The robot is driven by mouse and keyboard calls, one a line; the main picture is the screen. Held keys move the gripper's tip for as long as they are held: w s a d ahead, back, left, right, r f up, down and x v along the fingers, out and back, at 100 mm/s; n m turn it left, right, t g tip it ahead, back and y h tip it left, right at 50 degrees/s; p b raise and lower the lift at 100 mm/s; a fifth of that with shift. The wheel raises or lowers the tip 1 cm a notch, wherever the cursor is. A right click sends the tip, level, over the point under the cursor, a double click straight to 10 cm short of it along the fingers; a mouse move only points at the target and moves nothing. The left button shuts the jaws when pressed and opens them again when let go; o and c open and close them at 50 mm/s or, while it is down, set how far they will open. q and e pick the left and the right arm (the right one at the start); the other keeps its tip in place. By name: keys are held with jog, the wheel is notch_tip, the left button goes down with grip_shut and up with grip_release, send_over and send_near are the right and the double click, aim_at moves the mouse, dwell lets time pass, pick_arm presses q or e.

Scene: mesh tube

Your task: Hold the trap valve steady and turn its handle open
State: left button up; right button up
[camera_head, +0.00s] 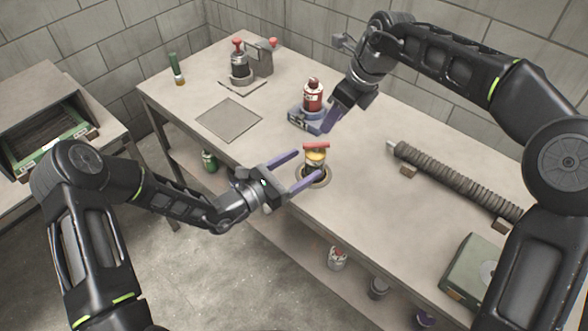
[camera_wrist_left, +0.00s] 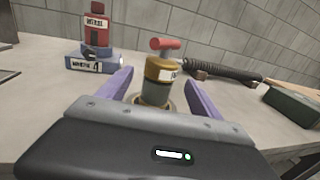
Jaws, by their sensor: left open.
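The trap valve (camera_head: 317,163) stands upright in a round ring on the workbench, near its front edge. It has a brass body and a red T-shaped handle (camera_head: 316,146) on top. My left gripper (camera_head: 308,164) is open, with its purple fingers reaching toward the valve. In the left wrist view the valve (camera_wrist_left: 157,84) stands between the two fingers, with the red handle (camera_wrist_left: 165,44) above them. I cannot tell whether either finger touches it. My right gripper (camera_head: 329,122) points down behind the valve, beside a blue block; its jaw opening is unclear.
A red bottle (camera_head: 313,95) stands on a labelled blue block (camera_head: 303,118) behind the valve. A ribbed tube (camera_head: 455,180) lies on supports at right, near a green box (camera_head: 474,269). A flat plate (camera_head: 229,119) lies at left. The bench between valve and tube is clear.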

aim_at(317, 156)
pick_arm(q)
jog(key=shift+x, duration=2.8)
jog(key=shift+c, duration=0.2)
